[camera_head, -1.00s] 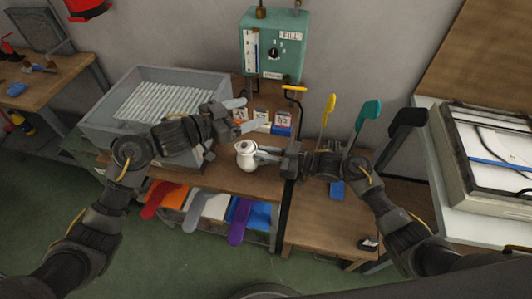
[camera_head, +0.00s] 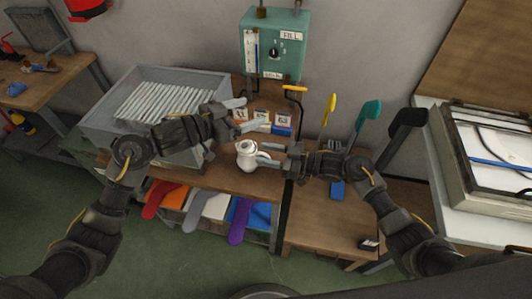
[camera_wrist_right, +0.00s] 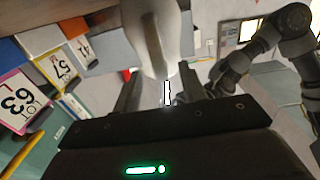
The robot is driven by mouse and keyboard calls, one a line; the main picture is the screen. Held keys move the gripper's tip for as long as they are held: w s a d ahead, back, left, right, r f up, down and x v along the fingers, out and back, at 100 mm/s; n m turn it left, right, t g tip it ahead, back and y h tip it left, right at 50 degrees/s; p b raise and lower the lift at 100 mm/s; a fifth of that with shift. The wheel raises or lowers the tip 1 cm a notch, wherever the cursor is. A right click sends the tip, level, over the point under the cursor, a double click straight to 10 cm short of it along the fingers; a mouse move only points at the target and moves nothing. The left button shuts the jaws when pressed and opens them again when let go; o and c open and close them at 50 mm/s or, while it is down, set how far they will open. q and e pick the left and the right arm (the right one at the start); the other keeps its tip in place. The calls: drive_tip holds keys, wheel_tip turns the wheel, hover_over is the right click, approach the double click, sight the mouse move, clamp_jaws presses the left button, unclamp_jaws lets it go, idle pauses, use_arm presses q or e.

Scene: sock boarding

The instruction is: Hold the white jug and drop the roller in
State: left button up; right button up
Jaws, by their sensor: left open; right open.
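The white jug (camera_head: 246,155) stands upright on the wooden bench in the head view. It also fills the upper middle of the right wrist view (camera_wrist_right: 157,35). My right gripper (camera_head: 263,155) is open just right of the jug, its two fingers pointing at the jug's side. In the right wrist view its fingers are spread, with a small white piece, perhaps the jug's handle, between them. My left gripper (camera_head: 240,115) is open and empty, above and behind the jug, near the lot cards. I cannot make out a roller in either view.
A grey bin (camera_head: 91,127) of white tubes stands at the left. A teal fill box (camera_head: 274,45) is at the back. Numbered lot cards (camera_head: 262,116) stand behind the jug. Coloured sock forms (camera_head: 239,220) hang below the bench front. Yellow, teal and black forms (camera_head: 367,117) stand at the right.

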drive_tip(key=v, duration=1.1)
drive_tip(key=shift+d, duration=0.2)
drive_tip(key=shift+s, duration=0.1)
